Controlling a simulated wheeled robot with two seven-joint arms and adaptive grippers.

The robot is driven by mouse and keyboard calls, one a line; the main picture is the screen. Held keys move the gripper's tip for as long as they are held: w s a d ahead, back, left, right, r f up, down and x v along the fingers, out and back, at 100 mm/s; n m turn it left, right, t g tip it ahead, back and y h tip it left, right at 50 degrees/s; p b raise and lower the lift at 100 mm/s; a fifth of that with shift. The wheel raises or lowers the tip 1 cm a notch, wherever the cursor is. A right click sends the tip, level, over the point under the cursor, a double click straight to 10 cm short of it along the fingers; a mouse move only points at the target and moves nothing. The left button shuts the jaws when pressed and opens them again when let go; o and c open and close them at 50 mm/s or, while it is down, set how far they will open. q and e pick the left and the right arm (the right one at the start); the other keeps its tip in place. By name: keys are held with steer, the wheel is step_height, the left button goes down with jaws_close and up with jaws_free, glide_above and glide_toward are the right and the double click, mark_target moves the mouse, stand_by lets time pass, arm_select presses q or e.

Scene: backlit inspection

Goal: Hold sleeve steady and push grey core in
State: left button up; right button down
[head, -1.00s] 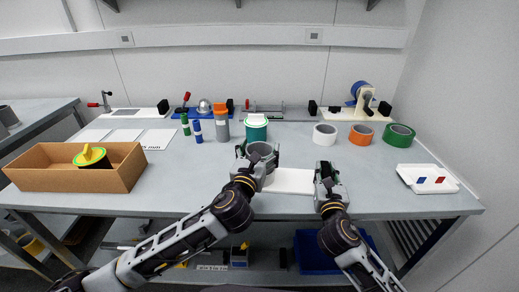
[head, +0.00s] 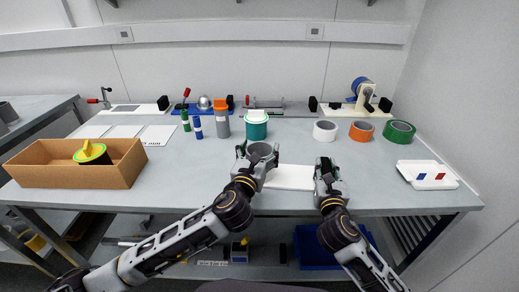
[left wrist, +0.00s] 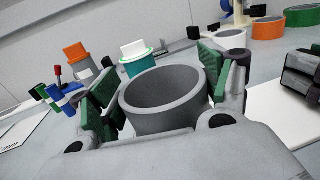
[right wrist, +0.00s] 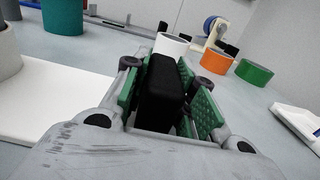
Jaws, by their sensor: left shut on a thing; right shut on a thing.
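My left gripper (head: 257,155) is shut on a grey hollow cylinder (head: 261,150). In the left wrist view this cylinder (left wrist: 168,97) stands upright between the green finger pads, its open top facing up. I cannot tell whether it is the sleeve or the core, or whether its base touches the bench. My right gripper (head: 326,168) is shut on a black block (right wrist: 161,92), seen between its pads in the right wrist view. The right gripper is apart from the grey cylinder, to its right. A teal cylinder with a white top (head: 256,127) stands behind the left gripper.
A white board (head: 291,177) lies between the grippers. White (head: 325,131), orange (head: 361,131) and green (head: 399,132) rolls stand at the back right. A white tray (head: 427,175) is at the right, a cardboard box (head: 75,174) at the left. The bench between box and left gripper is clear.

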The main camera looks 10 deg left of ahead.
arm_select(q)
steer(key=shift+f, duration=0.6)
arm_select(e)
steer(key=shift+f, duration=0.1)
arm_select(q)
steer(key=o, duration=1.2)
steer(key=shift+s, duration=0.15)
steer(key=shift+s+a+f, duration=0.1)
steer(key=shift+s+a, duration=0.2)
steer(key=shift+s, duration=1.65)
steer(key=shift+s+a, duration=0.35)
steer(key=shift+s, duration=1.55)
steer(key=shift+s+a+f, duration=0.1)
steer(key=shift+s+a, duration=0.2)
steer(key=shift+s, duration=1.65)
arm_select(e)
steer(key=c, duration=1.1)
jaws_free()
